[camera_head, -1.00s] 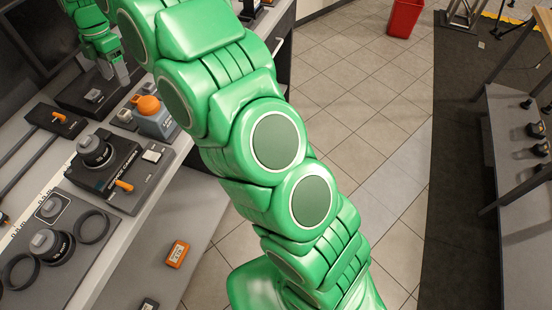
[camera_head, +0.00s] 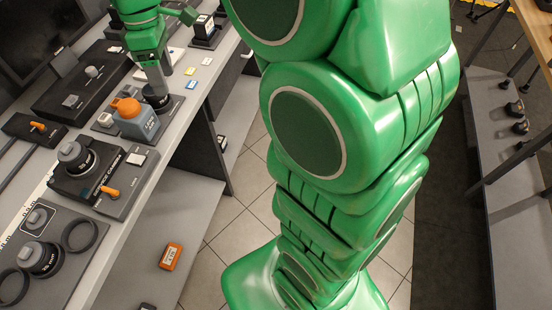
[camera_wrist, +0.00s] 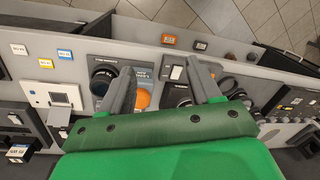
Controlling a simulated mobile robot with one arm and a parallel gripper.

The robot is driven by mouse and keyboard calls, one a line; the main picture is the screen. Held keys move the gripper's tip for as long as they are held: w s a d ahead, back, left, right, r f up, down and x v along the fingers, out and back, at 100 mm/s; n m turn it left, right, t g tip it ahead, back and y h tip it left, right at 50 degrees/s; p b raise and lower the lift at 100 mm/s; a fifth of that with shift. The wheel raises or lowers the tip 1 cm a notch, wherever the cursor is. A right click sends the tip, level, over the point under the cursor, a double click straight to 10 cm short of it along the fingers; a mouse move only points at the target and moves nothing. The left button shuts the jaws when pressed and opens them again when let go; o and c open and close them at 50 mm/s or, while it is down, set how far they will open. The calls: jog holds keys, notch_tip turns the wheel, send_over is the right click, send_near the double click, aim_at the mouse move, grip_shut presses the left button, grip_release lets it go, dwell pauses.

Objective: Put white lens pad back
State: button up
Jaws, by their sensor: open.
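My gripper (camera_head: 155,84) is over the bench, just above a round black lens (camera_head: 157,97). In the wrist view its two fingers (camera_wrist: 163,88) are apart, with nothing held between them. The lens also shows by the left finger in the wrist view (camera_wrist: 102,78). I cannot tell for sure which piece is the white lens pad. Small white labelled pads lie on the bench, one with a blue edge (camera_wrist: 65,54), one plain white (camera_wrist: 18,49) and one with yellow (camera_wrist: 45,63).
A blue-grey box with an orange knob (camera_head: 137,121) stands beside the lens. A black camera unit (camera_head: 80,165) and lens rings (camera_head: 80,235) are nearer on the bench. An orange box (camera_head: 171,256) lies on the lower shelf. Floor (camera_head: 230,215) right of the bench is clear.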

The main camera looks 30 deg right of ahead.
jog(key=s+d+f+m, duration=0.1)
jog(key=s+d+m, duration=0.2)
jog(key=s, duration=0.6)
jog(key=s+d+f+m, duration=0.2)
jog(key=s+d+m, duration=0.2)
jog(key=s, duration=0.5)
jog(key=s+d+f+m, duration=0.1)
jog(key=s+d+m, duration=0.3)
jog(key=s, duration=0.5)
jog(key=m, duration=0.2)
jog(key=shift+s+d+f+m+g+h, duration=0.15)
jog(key=shift+s+m+g+h, duration=0.1)
jog(key=shift+m+g+h, duration=0.05)
